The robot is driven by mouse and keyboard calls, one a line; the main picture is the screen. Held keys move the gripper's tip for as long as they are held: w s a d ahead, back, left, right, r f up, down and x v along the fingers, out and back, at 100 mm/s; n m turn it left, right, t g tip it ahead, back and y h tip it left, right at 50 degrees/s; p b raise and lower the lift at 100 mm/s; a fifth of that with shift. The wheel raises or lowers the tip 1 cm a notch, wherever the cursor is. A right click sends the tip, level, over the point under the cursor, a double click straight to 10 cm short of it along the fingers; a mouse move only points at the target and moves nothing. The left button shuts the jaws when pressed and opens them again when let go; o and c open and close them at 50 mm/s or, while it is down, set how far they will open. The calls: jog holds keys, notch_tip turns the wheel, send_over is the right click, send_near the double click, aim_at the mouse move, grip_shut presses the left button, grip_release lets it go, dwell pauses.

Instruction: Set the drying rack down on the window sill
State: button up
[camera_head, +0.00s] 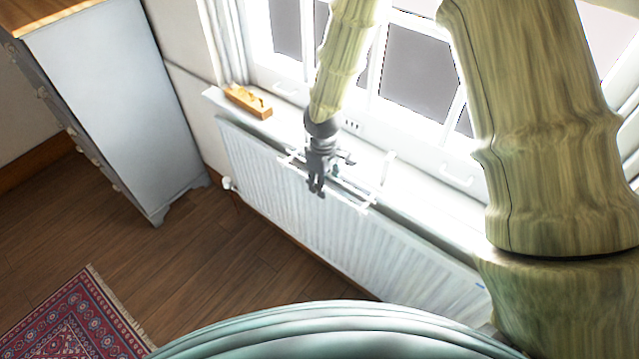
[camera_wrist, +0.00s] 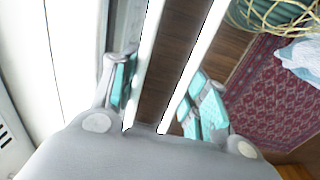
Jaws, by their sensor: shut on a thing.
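The drying rack (camera_head: 372,197) is a white frame of thin rails, held near the front edge of the window sill above the radiator. My gripper (camera_head: 317,190) points down at it, and its jaws are shut on the rack. In the wrist view the gripper's teal-padded fingers (camera_wrist: 163,95) stand either side of two white rack rails (camera_wrist: 198,65), with dark floor showing between them. The white window sill (camera_head: 445,205) runs below the bright window. Whether the rack touches the sill cannot be told.
A wooden block-like object (camera_head: 248,101) lies at the sill's left end. The white radiator (camera_head: 285,200) is below the sill. A pale chest of drawers (camera_head: 120,90) stands at left, and a red patterned rug (camera_head: 75,320) lies on the floor. The sill to the right looks clear.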

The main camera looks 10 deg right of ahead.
jog(key=p, duration=0.1)
send_over(341, 175)
jog(key=s+a, duration=0.2)
jog(key=shift+w+d+f, duration=0.85)
jog(key=shift+w+d, duration=0.1)
jog(key=shift+d, duration=0.05)
jog(key=o, duration=1.1)
jog(key=shift+c, duration=0.2)
jog(key=shift+r, duration=0.1)
notch_tip(341, 175, up, 12)
jog(key=shift+s+a, duration=0.15)
